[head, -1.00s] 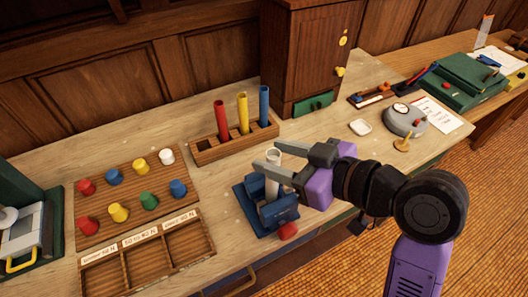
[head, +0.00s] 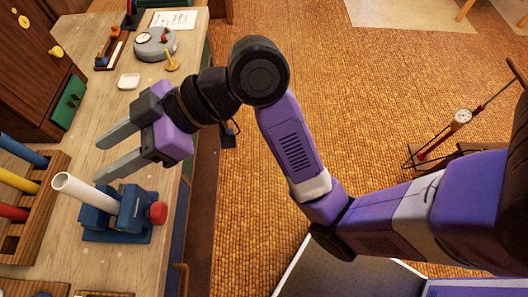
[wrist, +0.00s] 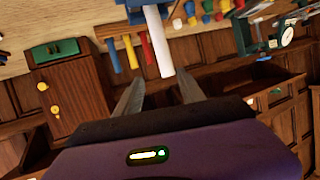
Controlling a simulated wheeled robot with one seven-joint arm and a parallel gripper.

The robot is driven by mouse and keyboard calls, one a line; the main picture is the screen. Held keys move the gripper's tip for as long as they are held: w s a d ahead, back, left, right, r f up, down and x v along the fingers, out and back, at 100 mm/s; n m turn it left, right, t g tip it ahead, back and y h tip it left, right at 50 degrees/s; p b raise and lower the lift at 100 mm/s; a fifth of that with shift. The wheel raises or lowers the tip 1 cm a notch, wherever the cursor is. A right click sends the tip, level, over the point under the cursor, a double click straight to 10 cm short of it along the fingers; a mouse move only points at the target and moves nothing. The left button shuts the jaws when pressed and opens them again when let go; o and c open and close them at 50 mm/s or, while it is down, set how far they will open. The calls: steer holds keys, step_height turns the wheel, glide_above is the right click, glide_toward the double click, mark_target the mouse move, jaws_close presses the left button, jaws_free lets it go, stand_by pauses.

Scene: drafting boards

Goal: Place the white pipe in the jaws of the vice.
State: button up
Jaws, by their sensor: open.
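The white pipe (head: 76,188) stands with its lower end in the blue vice (head: 130,213); it looks slanted in the head view, and I cannot tell whether it is truly tilted. The jaws hide its lower end. The vice has a red knob (head: 158,212) and sits near the bench edge. My gripper (head: 98,162) is open and empty, its two fingers spread near the pipe's upper end, apart from it. In the wrist view the pipe (wrist: 157,40) runs from the vice (wrist: 140,8) towards the gap between my fingertips (wrist: 159,84).
A wooden rack (head: 42,210) with blue, yellow and red tubes stands close left of the vice. A cabinet (head: 35,80) is behind it. A white dish (head: 129,81) and a grey round gauge (head: 155,43) lie further along the bench.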

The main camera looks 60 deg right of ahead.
steer(key=s+d+f+m+t+h, duration=0.2)
steer(key=s+d+f+m+h, duration=0.25)
steer(key=f, duration=0.35)
steer(key=s+d+f+m+t+h, duration=0.25)
steer(key=d+f+m, duration=0.25)
steer(key=f, duration=0.3)
steer(key=s+d+r+t+h, duration=0.1)
steer(key=s+d+h, duration=0.1)
steer(key=s, duration=0.7)
steer(key=s+d+r+t+h, duration=0.1)
steer(key=s+d+h, duration=0.1)
steer(key=s, duration=0.8)
steer(key=shift+s+d+r, duration=0.15)
steer(key=shift+s+d, duration=0.1)
steer(key=shift+d, duration=0.2)
steer(key=shift+o, duration=0.5)
steer(key=shift+a, duration=0.1)
